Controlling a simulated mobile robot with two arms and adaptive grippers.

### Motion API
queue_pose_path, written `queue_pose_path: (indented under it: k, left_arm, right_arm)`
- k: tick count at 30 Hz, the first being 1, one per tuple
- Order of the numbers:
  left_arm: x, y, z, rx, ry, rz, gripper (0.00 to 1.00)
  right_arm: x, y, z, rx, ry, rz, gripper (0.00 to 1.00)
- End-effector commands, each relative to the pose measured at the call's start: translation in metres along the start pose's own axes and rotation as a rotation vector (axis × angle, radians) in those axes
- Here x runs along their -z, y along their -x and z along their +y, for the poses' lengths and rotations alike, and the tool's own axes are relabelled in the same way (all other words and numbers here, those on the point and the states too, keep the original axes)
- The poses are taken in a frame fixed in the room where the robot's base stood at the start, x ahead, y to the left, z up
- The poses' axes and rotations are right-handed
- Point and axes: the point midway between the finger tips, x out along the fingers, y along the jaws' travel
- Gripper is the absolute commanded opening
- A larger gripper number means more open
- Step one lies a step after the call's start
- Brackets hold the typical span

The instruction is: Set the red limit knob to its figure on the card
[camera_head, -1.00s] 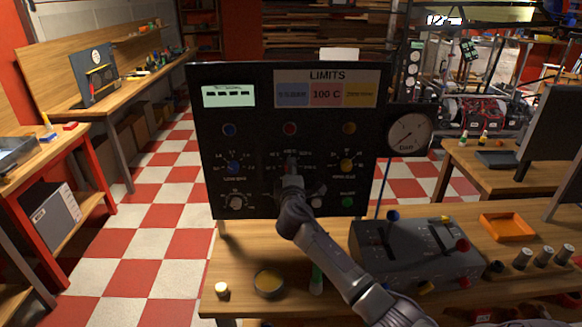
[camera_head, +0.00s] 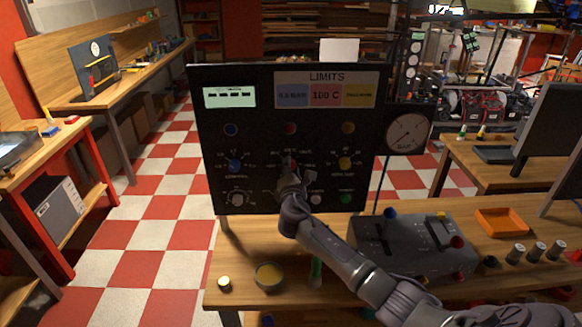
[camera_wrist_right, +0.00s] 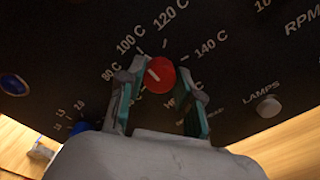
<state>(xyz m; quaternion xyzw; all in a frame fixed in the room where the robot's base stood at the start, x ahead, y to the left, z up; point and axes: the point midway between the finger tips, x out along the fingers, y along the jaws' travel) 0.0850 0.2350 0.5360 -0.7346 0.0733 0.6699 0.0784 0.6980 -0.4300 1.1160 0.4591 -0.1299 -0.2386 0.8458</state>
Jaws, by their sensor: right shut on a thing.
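The LIMITS card (camera_head: 327,77) is at the top of the black panel (camera_head: 260,110). Its red field (camera_head: 326,95) reads 100 C. The red limit knob (camera_wrist_right: 160,75) shows in the right wrist view, with 80 C, 100 C, 120 C and 140 C around it. Its white line points up and left, towards the 80 C to 100 C side; the exact figure is hard to tell. My right gripper (camera_wrist_right: 160,88) is shut on the red knob, one finger on each side. In the head view my right gripper (camera_head: 289,172) covers most of the knob. My left gripper is not in view.
A blue knob (camera_head: 235,165) and a yellow knob (camera_head: 345,163) flank the red one. A BAR gauge (camera_head: 408,134) is at the panel's right. A grey control box (camera_head: 410,245), an orange tray (camera_head: 502,222) and a round dish (camera_head: 269,277) are on the bench.

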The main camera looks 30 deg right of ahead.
Motion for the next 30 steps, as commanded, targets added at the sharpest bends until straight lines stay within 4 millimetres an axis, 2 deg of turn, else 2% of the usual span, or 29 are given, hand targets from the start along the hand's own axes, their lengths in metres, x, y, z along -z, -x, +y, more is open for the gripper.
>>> queue_pose_path:
  k: [14,15,19,30]
  left_arm:
    - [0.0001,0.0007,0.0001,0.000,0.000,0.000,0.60]
    - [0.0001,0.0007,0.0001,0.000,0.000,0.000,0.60]
    - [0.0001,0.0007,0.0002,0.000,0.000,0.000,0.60]
    - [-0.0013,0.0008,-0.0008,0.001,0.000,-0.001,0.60]
  right_arm:
    - [0.0020,0.0007,-0.0016,0.002,0.015,0.004,0.00]
    - [0.0020,0.0007,-0.0017,0.002,0.015,0.004,0.38]
    - [0.0016,0.0006,-0.0014,0.002,0.014,0.003,0.59]
    - [0.0011,0.0045,-0.0010,0.000,0.014,0.002,0.60]
